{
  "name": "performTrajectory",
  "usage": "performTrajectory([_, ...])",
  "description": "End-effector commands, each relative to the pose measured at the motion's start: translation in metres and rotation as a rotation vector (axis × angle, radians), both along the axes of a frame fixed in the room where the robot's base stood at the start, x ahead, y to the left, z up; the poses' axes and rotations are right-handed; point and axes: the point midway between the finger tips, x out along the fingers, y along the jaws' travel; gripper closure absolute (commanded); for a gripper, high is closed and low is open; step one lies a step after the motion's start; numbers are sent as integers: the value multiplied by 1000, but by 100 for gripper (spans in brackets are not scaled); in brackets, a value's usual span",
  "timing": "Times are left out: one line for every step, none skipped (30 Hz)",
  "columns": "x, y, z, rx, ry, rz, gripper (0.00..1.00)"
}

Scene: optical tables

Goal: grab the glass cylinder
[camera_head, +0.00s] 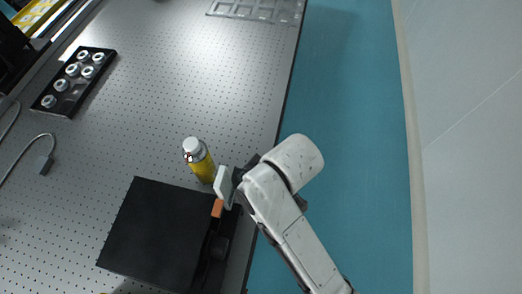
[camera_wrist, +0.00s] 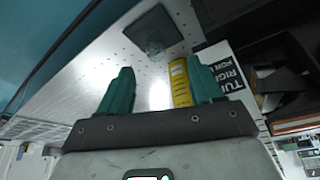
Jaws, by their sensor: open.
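My gripper (camera_wrist: 160,68) is open, its two teal fingers apart in the wrist view. A yellow cylinder (camera_wrist: 180,82) shows between them, close beside the right finger; I cannot tell if they touch. In the head view a yellow bottle with a white cap (camera_head: 199,160) stands on the perforated table, just left of my arm's end. A faint, clear shape (camera_wrist: 155,46) shows against a dark square in the wrist view, beyond the fingertips; I cannot tell if it is glass.
A black flat panel (camera_head: 150,235) lies at the table's front. A black tray of several round white-rimmed parts (camera_head: 74,80) is at left, with a cable (camera_head: 46,150) below it. A clear tray (camera_head: 258,8) lies at the back. The table's middle is free.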

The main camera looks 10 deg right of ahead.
Motion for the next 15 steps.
performTrajectory([2, 5, 7, 0, -6, 16, 35])
performTrajectory([2, 7, 7, -1, -9, 23, 35])
performTrajectory([3, 9, 8, -1, -10, 29, 35])
performTrajectory([3, 10, 6, -2, -11, 32, 35])
performTrajectory([4, 11, 4, -1, -11, 34, 35])
performTrajectory([5, 13, 0, -2, -10, 35, 35])
performTrajectory([6, 14, -4, -3, -9, 35, 35])
performTrajectory([7, 15, -8, -3, -9, 35, 35])
performTrajectory([9, 16, -14, -3, -9, 34, 35])
performTrajectory([10, 18, -19, -3, -9, 34, 35])
performTrajectory([11, 19, -23, -3, -10, 34, 35])
performTrajectory([13, 20, -28, -3, -10, 34, 35])
performTrajectory([14, 21, -31, -3, -9, 33, 35])
performTrajectory([15, 22, -34, -3, -10, 33, 35])
performTrajectory([16, 23, -37, -3, -11, 33, 35])
